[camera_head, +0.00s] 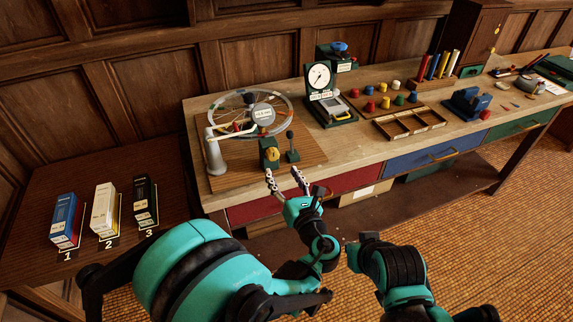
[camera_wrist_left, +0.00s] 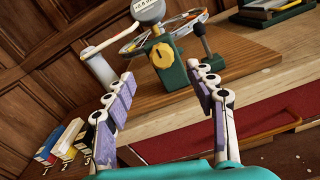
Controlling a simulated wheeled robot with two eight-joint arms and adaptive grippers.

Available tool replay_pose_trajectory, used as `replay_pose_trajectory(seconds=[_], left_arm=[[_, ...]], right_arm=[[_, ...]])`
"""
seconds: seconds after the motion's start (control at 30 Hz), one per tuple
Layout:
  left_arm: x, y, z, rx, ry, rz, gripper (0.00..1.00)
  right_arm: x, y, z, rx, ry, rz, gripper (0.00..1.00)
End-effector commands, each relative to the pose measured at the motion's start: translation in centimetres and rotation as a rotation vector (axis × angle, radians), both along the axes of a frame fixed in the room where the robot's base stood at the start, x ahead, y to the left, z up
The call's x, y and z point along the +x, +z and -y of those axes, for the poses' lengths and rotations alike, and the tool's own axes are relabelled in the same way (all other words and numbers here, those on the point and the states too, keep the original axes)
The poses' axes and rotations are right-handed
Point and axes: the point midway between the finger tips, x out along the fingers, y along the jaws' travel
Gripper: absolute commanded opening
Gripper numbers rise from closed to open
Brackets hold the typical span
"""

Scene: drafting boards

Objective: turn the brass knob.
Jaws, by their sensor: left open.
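The brass knob (camera_head: 272,154) is yellow and round, on the front of a dark green block (camera_head: 268,144) on the wooden board at the workbench's left end. In the left wrist view the knob (camera_wrist_left: 162,56) shows straight ahead, beyond and between the fingertips. My left gripper (camera_head: 284,179) is open, just in front of the bench edge, below and short of the knob. In the left wrist view the left gripper (camera_wrist_left: 160,74) has its two fingers wide apart with nothing between them, not touching the knob. The right gripper is not visible; only links of my right arm show.
A dark green post with a black ball-topped lever (camera_head: 291,148) stands right of the knob. A spoked wheel (camera_head: 250,112) and a white crank-like arm (camera_head: 214,155) are behind and left. A dial gauge (camera_head: 320,78) stands farther right. Numbered boxes (camera_head: 104,207) occupy the left table.

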Motion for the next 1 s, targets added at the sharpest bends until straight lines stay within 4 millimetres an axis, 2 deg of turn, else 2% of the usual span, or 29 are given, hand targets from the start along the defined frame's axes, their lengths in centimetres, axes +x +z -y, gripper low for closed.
replay_pose_trajectory(seconds=[0.17,0.4,0.53,0.9,0.97,1.0], left_arm=[[1.3,-0.1,-0.1,0.035,-0.002,0.006,0.56],[5.1,-0.1,-1.4,0.031,-0.003,0.005,0.56],[6.6,-0.1,-1.8,0.031,-0.004,0.005,0.56],[7.4,0.1,-2.0,0.029,-0.006,0.005,0.56],[7.4,0.1,-2.0,0.029,-0.006,0.005,0.42],[7.4,0.1,-2.0,0.029,-0.006,0.005,0.32]], right_arm=[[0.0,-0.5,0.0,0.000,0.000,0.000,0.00],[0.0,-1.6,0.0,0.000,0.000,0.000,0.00],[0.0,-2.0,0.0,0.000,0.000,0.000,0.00],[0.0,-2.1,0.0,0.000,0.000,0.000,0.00],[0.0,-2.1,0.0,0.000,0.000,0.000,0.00],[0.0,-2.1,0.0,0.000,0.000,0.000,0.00]])
